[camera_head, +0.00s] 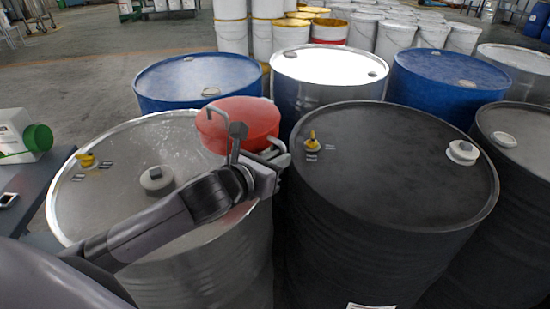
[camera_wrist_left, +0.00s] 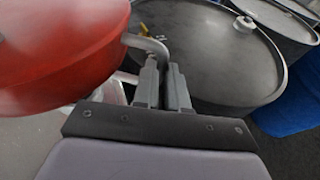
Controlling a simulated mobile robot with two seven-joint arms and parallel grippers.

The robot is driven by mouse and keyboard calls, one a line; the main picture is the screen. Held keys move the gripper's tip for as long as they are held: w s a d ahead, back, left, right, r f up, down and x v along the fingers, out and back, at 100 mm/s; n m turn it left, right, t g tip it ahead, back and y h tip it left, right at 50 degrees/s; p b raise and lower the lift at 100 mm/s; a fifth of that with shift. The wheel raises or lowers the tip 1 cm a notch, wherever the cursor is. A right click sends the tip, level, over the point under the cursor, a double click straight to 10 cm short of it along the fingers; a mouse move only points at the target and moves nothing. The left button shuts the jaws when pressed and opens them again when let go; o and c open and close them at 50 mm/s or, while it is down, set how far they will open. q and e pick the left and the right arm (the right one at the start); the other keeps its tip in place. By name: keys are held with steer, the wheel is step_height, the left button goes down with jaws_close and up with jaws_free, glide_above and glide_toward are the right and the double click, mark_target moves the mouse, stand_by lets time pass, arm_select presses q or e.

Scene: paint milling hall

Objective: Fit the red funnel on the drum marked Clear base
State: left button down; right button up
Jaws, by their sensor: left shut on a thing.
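The red funnel (camera_head: 238,122) is held up over the right rim of the silver-topped drum (camera_head: 115,205), beside the black drum (camera_head: 400,170). My left gripper (camera_head: 272,158) is shut on the funnel's grey bent handle. In the left wrist view the red funnel (camera_wrist_left: 55,45) fills the upper left, and the left gripper's fingers (camera_wrist_left: 163,88) close on the handle (camera_wrist_left: 150,46). A white label (camera_head: 370,306) on the black drum is cut off at the bottom edge; I cannot read which drum is Clear base. My right gripper is not in view.
Yellow fittings (camera_head: 312,141) and a grey-white bung (camera_head: 462,152) stand up from the black drum's top. Blue drums (camera_head: 198,77) and a shiny drum (camera_head: 330,62) stand close behind. A bench (camera_head: 35,185) with a green-capped container (camera_head: 25,138) is at left.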

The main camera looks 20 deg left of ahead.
arm_select(q)
steer(key=shift+w, duration=0.1)
stand_by(0.5)
steer(key=shift+f+p, duration=0.15)
steer(key=shift+p, duration=0.2)
steer(key=shift+f+b, duration=0.55)
steer(key=shift+f, duration=0.6)
steer(key=c, duration=1.2)
jaws_free()
steer(key=shift+o, duration=0.5)
steer(key=shift+f, duration=0.15)
